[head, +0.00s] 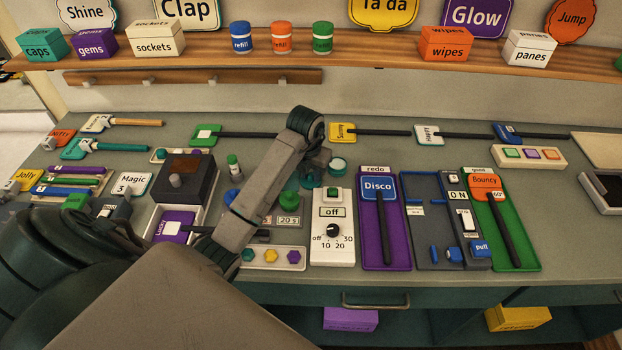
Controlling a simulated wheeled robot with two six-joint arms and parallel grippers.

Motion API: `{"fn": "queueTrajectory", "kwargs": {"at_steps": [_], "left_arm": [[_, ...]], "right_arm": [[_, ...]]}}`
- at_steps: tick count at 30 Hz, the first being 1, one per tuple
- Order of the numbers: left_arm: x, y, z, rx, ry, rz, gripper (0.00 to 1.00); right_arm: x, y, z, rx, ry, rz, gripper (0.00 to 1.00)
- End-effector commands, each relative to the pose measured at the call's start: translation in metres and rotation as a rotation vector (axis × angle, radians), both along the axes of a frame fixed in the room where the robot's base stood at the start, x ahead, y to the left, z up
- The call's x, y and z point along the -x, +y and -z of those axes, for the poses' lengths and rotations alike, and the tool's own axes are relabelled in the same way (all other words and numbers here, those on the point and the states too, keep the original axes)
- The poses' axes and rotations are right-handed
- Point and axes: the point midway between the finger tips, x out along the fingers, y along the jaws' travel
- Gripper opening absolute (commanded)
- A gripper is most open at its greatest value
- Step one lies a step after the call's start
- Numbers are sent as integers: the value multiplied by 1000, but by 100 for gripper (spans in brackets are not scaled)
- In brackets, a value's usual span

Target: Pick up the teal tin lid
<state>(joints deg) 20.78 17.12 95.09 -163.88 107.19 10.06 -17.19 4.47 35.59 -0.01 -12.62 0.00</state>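A small round piece with a pale top and teal rim (338,164) lies on the bench just right of my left gripper; it looks like the teal tin lid, but it is too small to be sure. My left gripper (315,173) points down beside it, at the end of the arm that reaches in from the lower left. Its fingers are mostly hidden by the wrist, and some teal shows around them. I cannot tell whether they are open or touch anything. My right gripper is not in view.
A dark box (183,185) stands left. Signs on black sticks (370,132) lie behind. A shelf (380,47) runs above.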

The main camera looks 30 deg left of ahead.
Motion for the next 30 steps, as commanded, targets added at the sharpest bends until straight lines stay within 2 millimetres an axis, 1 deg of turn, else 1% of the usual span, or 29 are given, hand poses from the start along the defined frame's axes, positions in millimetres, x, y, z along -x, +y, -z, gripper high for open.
{"fn": "queueTrajectory", "kwargs": {"at_steps": [1, 3, 14, 17, 20, 21, 24, 26, 30], "left_arm": [[0, 0, 0, 0, 0, 0, 14], [0, 0, 0, 0, 0, 0, 0], [0, 0, -1, 0, -1, 0, 0], [-1, 0, -6, 0, -3, 0, 0], [-1, 1, -20, -1, -6, 0, 0], [-1, 1, -28, -1, -7, 0, 0], [-1, 1, -55, -2, -7, 0, 0], [0, 0, -68, -1, -1, -1, 0], [0, 0, -85, 0, 0, -1, 0]], "right_arm": [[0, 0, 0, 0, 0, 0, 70], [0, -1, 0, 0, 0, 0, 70], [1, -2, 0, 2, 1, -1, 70], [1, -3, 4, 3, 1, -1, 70], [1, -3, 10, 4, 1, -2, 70], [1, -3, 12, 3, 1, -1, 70], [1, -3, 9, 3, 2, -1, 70], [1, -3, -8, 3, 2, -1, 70], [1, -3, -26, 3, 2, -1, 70]]}}
